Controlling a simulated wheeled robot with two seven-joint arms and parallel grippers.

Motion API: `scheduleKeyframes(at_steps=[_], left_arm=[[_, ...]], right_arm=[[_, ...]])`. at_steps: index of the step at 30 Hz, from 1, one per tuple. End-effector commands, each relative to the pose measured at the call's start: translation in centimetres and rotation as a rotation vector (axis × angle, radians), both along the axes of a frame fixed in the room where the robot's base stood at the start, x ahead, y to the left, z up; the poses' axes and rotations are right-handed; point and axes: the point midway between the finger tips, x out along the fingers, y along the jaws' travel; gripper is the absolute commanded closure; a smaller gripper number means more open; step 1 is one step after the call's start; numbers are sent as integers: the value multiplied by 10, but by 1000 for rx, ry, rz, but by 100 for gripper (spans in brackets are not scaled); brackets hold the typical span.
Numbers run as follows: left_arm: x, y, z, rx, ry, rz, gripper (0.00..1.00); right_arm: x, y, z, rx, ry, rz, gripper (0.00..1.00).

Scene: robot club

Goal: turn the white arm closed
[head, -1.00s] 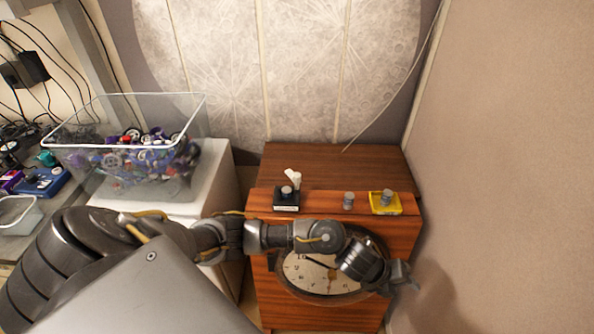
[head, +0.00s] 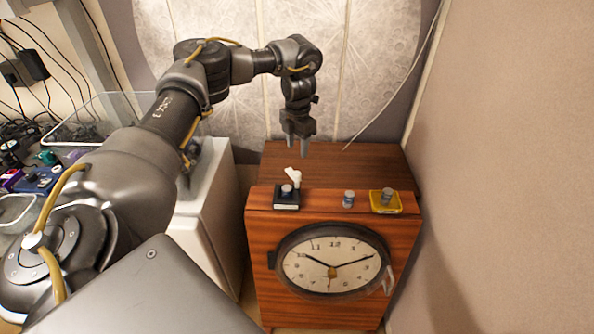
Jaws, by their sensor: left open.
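A small white arm (head: 293,176) sticks up at a tilt beside a grey knob on a black block (head: 286,199). The block is on the front top of the wooden cabinet (head: 410,235). A pale handle-like piece (head: 388,281) also shows at the right of the clock; its exact form is unclear. My left gripper (head: 298,147) is open and empty, pointing down above the cabinet's back part, behind and apart from the white arm. My right gripper is out of view.
A round clock (head: 333,262) is on the cabinet front. A grey knob (head: 348,198) and a yellow block (head: 385,208) with a knob stand right of the black block. A clear bin (head: 82,124) is partly hidden by my left arm. A wall (head: 510,150) bounds the right.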

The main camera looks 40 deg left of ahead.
Motion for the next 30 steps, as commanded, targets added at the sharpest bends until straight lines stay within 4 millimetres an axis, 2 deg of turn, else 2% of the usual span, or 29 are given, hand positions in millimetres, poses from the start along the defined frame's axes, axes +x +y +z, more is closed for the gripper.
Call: scheduleKeyframes(at_steps=[5, 18, 24, 30], left_arm=[[0, 0, -8, 0, 1, 1, 54], [-1, 1, -84, -1, 2, 1, 54], [0, 1, -103, 0, 1, 0, 54], [1, 1, -109, 1, -2, 0, 54]], right_arm=[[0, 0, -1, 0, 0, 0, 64], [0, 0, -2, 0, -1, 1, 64], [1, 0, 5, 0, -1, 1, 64], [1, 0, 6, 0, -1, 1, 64]])
